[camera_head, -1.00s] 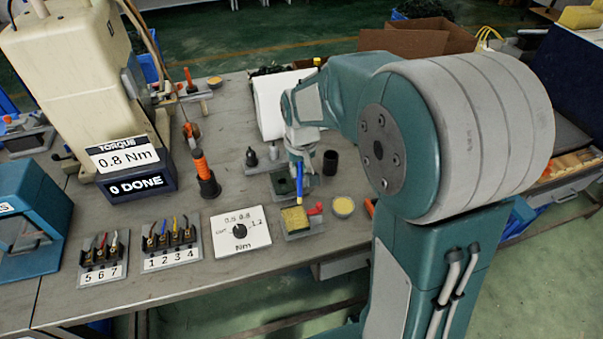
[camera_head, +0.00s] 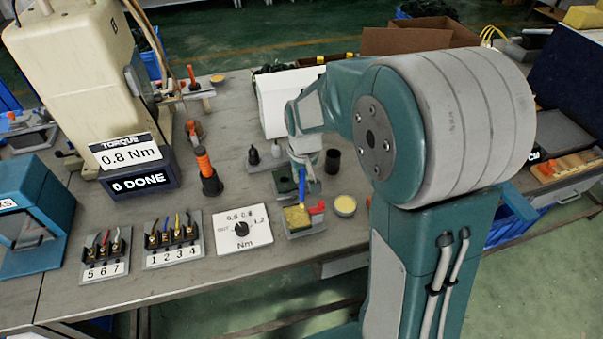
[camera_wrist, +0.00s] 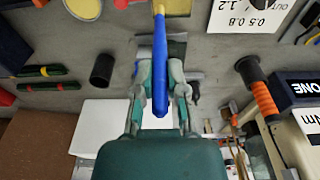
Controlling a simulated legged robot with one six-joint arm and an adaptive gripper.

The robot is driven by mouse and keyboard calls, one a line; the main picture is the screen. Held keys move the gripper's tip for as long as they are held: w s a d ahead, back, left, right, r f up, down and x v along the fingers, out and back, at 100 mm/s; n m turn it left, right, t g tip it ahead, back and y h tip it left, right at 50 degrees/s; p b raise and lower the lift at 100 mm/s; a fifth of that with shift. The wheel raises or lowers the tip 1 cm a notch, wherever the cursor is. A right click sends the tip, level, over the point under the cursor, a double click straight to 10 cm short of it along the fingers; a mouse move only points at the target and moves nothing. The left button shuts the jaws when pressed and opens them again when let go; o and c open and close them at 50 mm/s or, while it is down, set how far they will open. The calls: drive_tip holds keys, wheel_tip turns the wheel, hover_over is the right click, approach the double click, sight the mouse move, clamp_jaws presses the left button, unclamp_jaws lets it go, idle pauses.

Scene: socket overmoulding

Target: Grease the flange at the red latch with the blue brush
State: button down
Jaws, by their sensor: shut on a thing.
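My gripper (camera_head: 303,172) is shut on the blue brush (camera_head: 301,188), pointing down over the workbench. In the wrist view the brush handle (camera_wrist: 160,88) runs between the fingers of my gripper (camera_wrist: 161,88), with a tan section at its far end. The brush's lower end is at or just above a yellow block (camera_head: 297,217) on a small grey plate; I cannot tell whether they touch. The red latch (camera_head: 317,207) is at the block's right side. The bristles and the flange surface are not clear.
A round pot with a pale yellow top (camera_head: 345,205) stands right of the latch. A black cylinder (camera_head: 332,161) stands behind. The white dial card (camera_head: 242,232) lies left, then terminal blocks (camera_head: 172,242). An orange-handled tool (camera_head: 207,172) stands upright farther left.

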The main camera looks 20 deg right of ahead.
drive_tip(key=shift+f, duration=0.4)
drive_tip(key=shift+w, duration=0.1)
drive_tip(key=shift+w, duration=0.35)
drive_tip(key=shift+s, duration=0.15)
drive_tip(key=shift+s, duration=0.75)
idle(1.0)
drive_tip(key=shift+w, duration=0.1)
